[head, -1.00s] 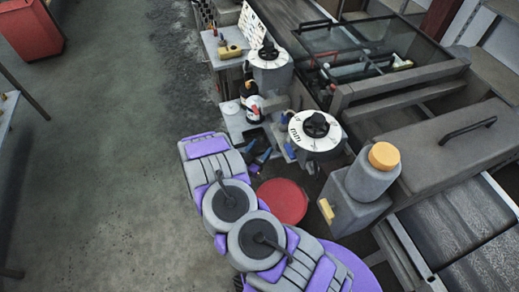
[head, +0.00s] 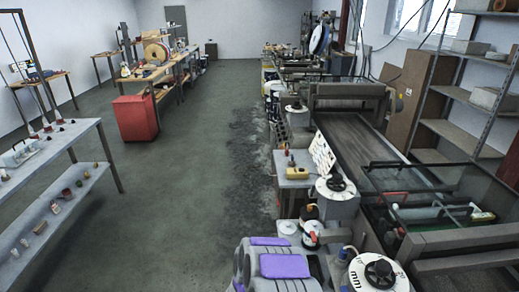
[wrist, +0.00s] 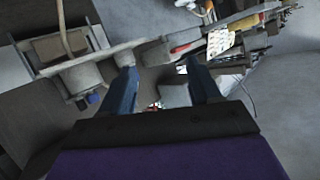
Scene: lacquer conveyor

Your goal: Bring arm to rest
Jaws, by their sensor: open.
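My gripper (wrist: 160,88) shows in the wrist view as two dark blue fingers spread apart. Nothing is held between them. Behind the fingers, the wrist view shows the conveyor line and its equipment at a tilt, some way off. In the head view my purple and grey arm (head: 285,266) shows at the bottom middle, beside the machine line. The gripper itself is not visible in the head view.
White-topped dial pots (head: 336,188) and a small side table (head: 293,170) stand by the conveyor (head: 355,145). A glass-sided tank (head: 430,210) is at right. The floor (head: 190,185) between is clear.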

